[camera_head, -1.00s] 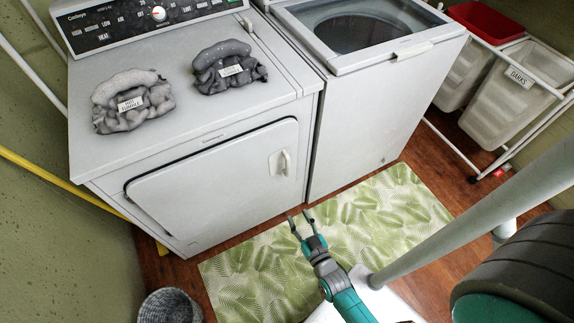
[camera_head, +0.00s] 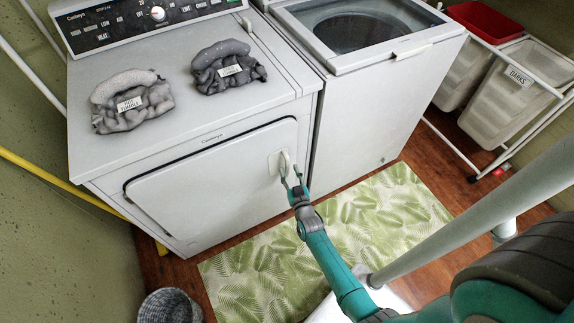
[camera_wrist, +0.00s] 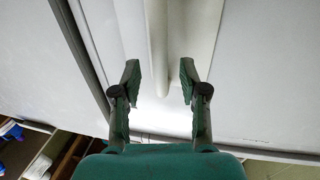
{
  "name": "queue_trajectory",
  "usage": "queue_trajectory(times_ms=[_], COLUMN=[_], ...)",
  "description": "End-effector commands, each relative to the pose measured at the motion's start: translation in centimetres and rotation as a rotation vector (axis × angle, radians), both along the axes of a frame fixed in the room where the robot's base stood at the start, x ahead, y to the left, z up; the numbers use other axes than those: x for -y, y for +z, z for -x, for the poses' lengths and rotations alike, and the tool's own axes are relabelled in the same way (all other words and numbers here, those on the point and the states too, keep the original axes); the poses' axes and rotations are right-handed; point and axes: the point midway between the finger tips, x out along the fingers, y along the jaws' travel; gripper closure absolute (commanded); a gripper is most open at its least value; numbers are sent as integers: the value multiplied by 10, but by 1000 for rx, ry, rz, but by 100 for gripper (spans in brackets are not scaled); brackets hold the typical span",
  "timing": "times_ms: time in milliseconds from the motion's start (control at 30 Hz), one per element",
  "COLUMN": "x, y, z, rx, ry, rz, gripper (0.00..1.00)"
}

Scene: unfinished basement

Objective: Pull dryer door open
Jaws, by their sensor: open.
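The white dryer (camera_head: 110,165) stands at the left in the head view, and its front door (camera_head: 205,180) is shut. The white door handle (camera_head: 283,162) is near the door's upper right. My gripper (camera_head: 291,172) is at the handle, open. In the wrist view the handle (camera_wrist: 157,50) runs down between the two fingertips of my gripper (camera_wrist: 160,75), with a gap on each side. The fingers partly hide the handle's lower part in the head view.
Two labelled grey cloth bundles (camera_head: 130,103) lie on the dryer top. The washer (camera_head: 370,110) stands close at the right. A leafy green mat (camera_head: 380,220) covers the floor in front, and a grey basket (camera_head: 169,306) stands at lower left. Laundry bins (camera_head: 505,95) are at right.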

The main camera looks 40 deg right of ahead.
Motion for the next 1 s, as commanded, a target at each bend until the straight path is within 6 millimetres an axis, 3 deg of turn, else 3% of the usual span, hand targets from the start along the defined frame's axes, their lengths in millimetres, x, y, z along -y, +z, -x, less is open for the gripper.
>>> queue_trajectory(times_ms=[300,667,833,1000], x=[15,17,17,17], y=[0,0,0,0], z=[-30,-33,-33,-33], rx=[0,0,0,0], ry=[0,0,0,0], rz=[-1,-1,-1,-1], gripper=[57,57,99,100])
